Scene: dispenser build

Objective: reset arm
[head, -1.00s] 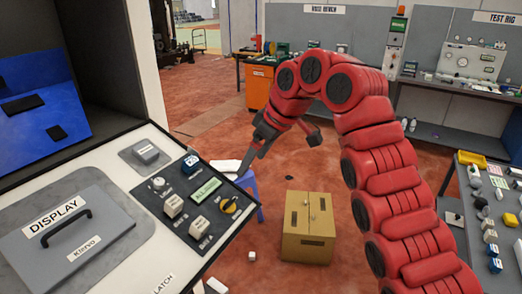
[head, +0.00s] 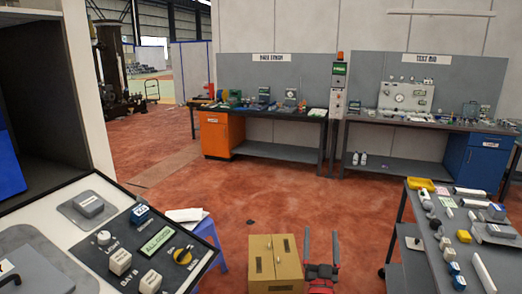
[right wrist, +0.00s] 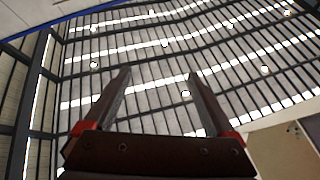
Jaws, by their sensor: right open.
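My right gripper (head: 321,250) shows at the bottom middle of the head view, pointing up beside the cardboard box, with its red wrist below it. In the right wrist view its two fingers (right wrist: 158,88) stand apart with nothing between them, and the ceiling shows behind. The rest of my right arm is out of the head view. My left gripper is not in view.
A slanted control panel (head: 140,235) with knobs and a small screen fills the lower left. A brown box (head: 275,262) stands on the red floor near a blue stool (head: 207,232). A parts table (head: 430,262) is at right.

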